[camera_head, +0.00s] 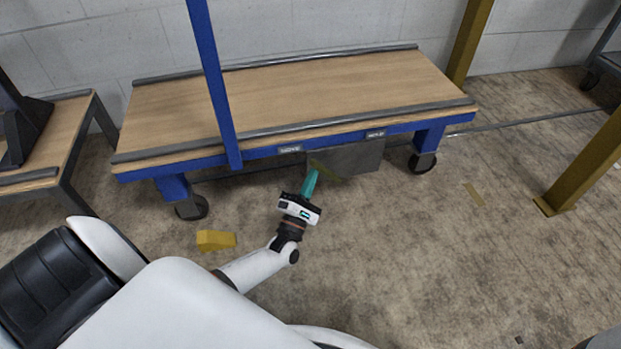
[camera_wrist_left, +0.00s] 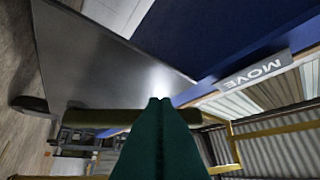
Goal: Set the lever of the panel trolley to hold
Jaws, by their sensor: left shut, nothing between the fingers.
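The panel trolley (camera_head: 300,90) has a wooden deck on a blue frame. Its front rail carries a MOVE label (camera_head: 290,149) and, to the right, a HOLD label (camera_head: 375,134). A dull yellow lever (camera_head: 324,168) shows below the rail, between the labels, by a grey plate (camera_head: 360,158). In the left wrist view the lever (camera_wrist_left: 98,118) runs crosswise behind my left gripper (camera_wrist_left: 158,101), and the MOVE label (camera_wrist_left: 255,71) is upper right. My left gripper (camera_head: 315,172) is shut and empty, its teal fingertips at the lever; contact is unclear. My right gripper is out of view.
A yellow block (camera_head: 216,240) lies on the floor left of my left forearm. A blue post (camera_head: 214,85) rises at the trolley's front. A yellow post (camera_head: 585,165) stands at the right. Another table (camera_head: 50,150) stands at the left. Floor right of my arm is mostly clear.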

